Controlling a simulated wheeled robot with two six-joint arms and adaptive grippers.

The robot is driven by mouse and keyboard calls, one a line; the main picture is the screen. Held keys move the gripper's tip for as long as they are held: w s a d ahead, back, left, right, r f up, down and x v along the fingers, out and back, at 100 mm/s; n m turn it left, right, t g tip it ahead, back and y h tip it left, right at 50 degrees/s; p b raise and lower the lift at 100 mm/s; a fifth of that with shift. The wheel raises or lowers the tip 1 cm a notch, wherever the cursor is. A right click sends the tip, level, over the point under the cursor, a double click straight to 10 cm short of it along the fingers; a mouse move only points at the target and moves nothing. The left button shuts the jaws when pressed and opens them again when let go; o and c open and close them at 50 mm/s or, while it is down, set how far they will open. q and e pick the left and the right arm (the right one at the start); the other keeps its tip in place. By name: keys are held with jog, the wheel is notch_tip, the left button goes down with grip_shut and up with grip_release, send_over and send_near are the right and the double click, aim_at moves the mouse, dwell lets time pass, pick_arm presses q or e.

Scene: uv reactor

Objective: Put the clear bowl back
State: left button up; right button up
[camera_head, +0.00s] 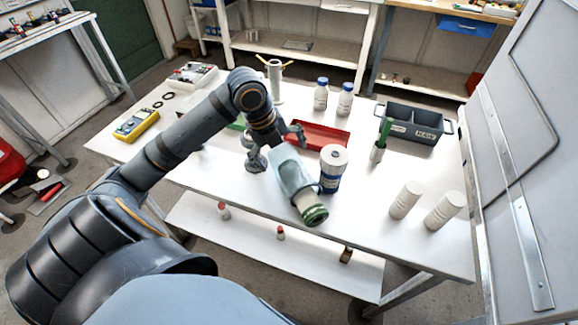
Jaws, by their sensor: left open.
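The clear bowl (291,174) is a pale bluish, see-through cylinder near the table's front edge, left of a white and blue canister. It looks tilted, its upper end toward my left gripper. A green ring or cap (314,215) shows at its lower, nearer end; whether it is joined to the bowl is unclear. My left gripper (276,146) is open, its fingers spread at the bowl's upper end, one to the left and one to the right. I cannot tell whether they touch it. My right gripper is not in view.
The canister (332,170) stands close beside the bowl. A red tray (318,137) lies behind. Two white cylinders (405,200) stand at the right, a grey bin (413,124) at the back right, two bottles (321,94) at the back. A yellow meter (137,125) lies far left.

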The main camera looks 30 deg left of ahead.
pick_arm(q)
jog(key=x, duration=0.5)
jog(key=shift+w+f, duration=0.1)
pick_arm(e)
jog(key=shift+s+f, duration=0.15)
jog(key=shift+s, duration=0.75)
pick_arm(q)
jog(key=shift+c, duration=0.4)
jog(key=c, duration=1.3)
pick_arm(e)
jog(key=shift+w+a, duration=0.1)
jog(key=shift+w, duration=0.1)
pick_arm(q)
notch_tip(320, 180, up, 10)
jog(key=shift+r+p, duration=0.1)
jog(key=shift+p, duration=0.25)
notch_tip(320, 180, up, 8)
jog(key=p, duration=0.7)
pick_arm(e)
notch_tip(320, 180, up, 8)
